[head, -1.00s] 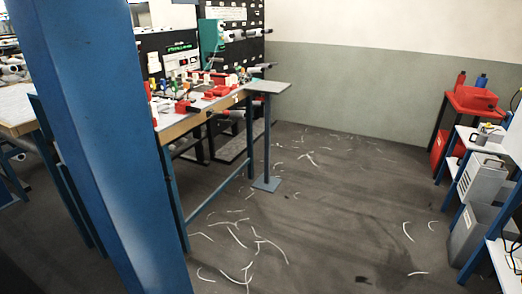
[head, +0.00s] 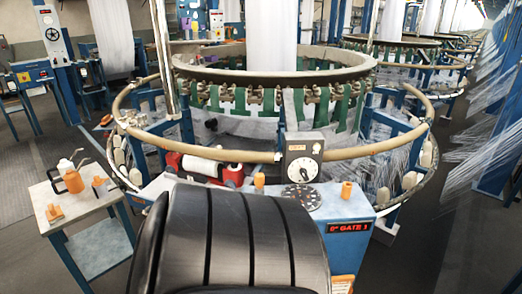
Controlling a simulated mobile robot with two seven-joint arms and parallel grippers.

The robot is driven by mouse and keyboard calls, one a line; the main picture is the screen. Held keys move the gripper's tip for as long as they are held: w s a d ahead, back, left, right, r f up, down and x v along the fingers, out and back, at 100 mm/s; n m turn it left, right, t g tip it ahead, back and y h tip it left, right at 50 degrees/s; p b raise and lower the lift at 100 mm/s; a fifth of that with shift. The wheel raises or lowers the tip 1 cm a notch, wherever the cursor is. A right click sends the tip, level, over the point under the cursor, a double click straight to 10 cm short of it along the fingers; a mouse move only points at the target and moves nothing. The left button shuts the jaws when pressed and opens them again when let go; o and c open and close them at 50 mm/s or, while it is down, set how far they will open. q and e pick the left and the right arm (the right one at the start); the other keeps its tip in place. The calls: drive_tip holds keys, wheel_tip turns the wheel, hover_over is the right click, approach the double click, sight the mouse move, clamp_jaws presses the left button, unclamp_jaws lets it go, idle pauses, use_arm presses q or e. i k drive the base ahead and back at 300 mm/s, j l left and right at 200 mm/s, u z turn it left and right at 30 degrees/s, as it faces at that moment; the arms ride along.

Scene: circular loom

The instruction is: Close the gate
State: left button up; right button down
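A circular loom stands ahead in the head view. A tan ring rail (head: 233,155) runs around it at the front, and I see no clear gap in the front stretch. A red lit sign reading "0° GATE 1" (head: 349,227) is on the blue cabinet (head: 357,208) at the loom's front. A dial box (head: 303,166) stands at the rail above this cabinet. I cannot make out which part is the gate, or whether it is open or shut. Neither of my grippers is in view.
A large dark ribbed rounded shape fills the bottom centre and hides the cabinet's lower front. A small table (head: 95,213) with an orange bottle (head: 72,178) stands at the left. A red and white roll (head: 205,168) lies behind the shape.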

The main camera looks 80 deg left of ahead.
sight(145, 200)
drive_tip(key=u, duration=1.7)
